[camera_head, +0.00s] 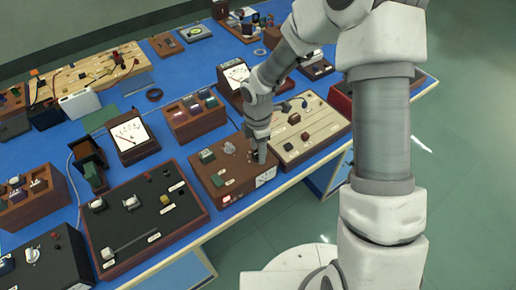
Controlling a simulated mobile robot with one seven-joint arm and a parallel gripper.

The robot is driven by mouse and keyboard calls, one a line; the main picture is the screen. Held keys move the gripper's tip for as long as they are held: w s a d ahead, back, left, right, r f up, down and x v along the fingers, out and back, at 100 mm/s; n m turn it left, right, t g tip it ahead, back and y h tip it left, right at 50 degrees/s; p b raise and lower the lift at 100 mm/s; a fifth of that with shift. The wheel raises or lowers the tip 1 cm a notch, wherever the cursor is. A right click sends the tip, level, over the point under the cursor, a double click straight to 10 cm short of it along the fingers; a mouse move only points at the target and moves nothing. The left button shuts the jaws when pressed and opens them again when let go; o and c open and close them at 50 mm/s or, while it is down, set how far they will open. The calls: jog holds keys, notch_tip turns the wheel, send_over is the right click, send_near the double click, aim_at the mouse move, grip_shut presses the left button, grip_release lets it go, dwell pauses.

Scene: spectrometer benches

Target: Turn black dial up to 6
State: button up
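A brown wooden instrument box (206,178) sits near the front edge of the blue bench. It carries a green block (207,155), a pale clear knob (229,148), a lit red switch (227,198) and a white meter face (265,176) on its front right. My gripper (260,158) points down at the right part of this box. A small dark shape, possibly the black dial, shows at its fingertips and is mostly hidden by them. I cannot read any dial number, nor tell whether the fingers are open or closed.
A black panel with knobs (150,230) stands to the left, and a cream panel with switches (318,125) stands close on the right. Meters and boxes crowd the blue bench (170,150) behind. Green floor (460,170) lies open at the right.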

grip_shut()
jog(key=shift+m, duration=0.3)
jog(key=m+b, duration=0.2)
jog(key=m, duration=0.2)
jog(key=shift+f+m, duration=0.1)
jog(key=shift+m, duration=0.2)
jog(key=m+b, duration=0.2)
jog(key=m, duration=0.3)
jog(key=shift+b, duration=0.3)
jog(key=m+b, duration=0.1)
jog(key=m, duration=0.5)
jog(key=shift+s+a+b, duration=0.1)
jog(key=shift+b, duration=0.3)
jog(key=m+b, duration=0.1)
jog(key=m, duration=0.3)
jog(key=shift+m, duration=0.7)
